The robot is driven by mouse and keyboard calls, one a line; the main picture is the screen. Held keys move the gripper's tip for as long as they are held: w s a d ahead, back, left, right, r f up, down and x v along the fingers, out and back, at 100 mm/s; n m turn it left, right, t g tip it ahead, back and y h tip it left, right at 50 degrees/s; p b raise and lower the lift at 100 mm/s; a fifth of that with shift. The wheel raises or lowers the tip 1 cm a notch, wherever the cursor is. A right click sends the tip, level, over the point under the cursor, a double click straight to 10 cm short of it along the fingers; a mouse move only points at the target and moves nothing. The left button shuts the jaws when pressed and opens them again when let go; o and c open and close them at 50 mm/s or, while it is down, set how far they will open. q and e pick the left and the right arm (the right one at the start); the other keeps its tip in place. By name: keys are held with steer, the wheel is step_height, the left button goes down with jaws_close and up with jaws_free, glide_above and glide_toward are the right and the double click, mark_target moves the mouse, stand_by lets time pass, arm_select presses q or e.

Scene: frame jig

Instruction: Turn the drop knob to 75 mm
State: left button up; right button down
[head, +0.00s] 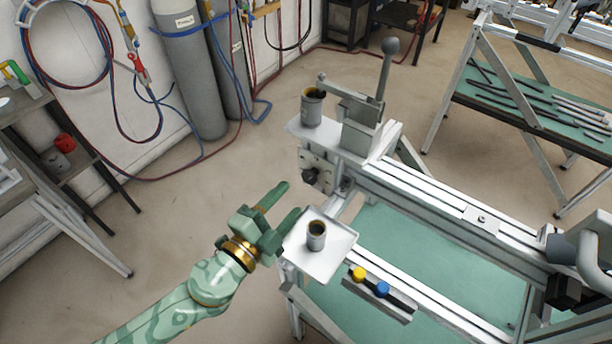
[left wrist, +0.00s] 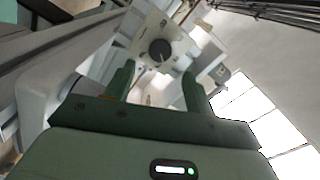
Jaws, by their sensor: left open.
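The drop knob (head: 309,175) is a small dark round knob on a pale plate on the end face of the frame jig (head: 400,190). In the left wrist view the knob (left wrist: 160,50) is black with a light pointer line, on a light dial plate (left wrist: 183,42). The dial's marks are too small to read. My left gripper (head: 289,203) is open and empty, in front of the knob and apart from it. In the left wrist view its two fingers (left wrist: 160,84) point toward the knob, which shows beyond and between their tips. My right gripper is not in view.
A white tray (head: 330,262) with a metal cup (head: 317,235) is just right of my left gripper. Another cup (head: 312,106) stands on the jig's top beside a lever (head: 386,68). Yellow (head: 359,273) and blue (head: 382,289) buttons sit on the front rail. Floor at left is clear.

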mark_target(309, 180)
arm_select(q)
steer(key=x, duration=0.7)
